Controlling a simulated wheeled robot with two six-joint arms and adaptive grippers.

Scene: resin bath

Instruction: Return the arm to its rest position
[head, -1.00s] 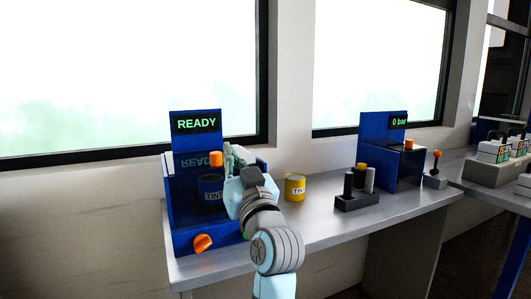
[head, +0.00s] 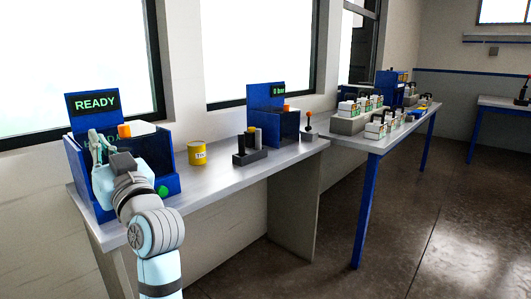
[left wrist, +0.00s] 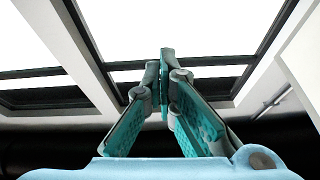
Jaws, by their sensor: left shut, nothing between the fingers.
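My left gripper (head: 97,143) is in front of the blue machine (head: 84,103) with the green READY display, at the left of the head view. In the left wrist view its teal fingers (left wrist: 165,62) meet at the tips, shut and empty, against bright windows. The arm comes up from the bottom and hides part of the machine's front. An orange knob (head: 124,130) shows on top of the machine and a green round button (head: 162,191) low on its front. My right gripper is not in view.
On the grey bench (head: 215,181) stand a yellow tin (head: 197,156), a dark rack (head: 250,157) with upright cylinders, a blue unit (head: 289,125) reading 0 bar and an orange-topped lever (head: 309,127). A second table (head: 369,143) carries several white containers. The floor (head: 415,220) at right is clear.

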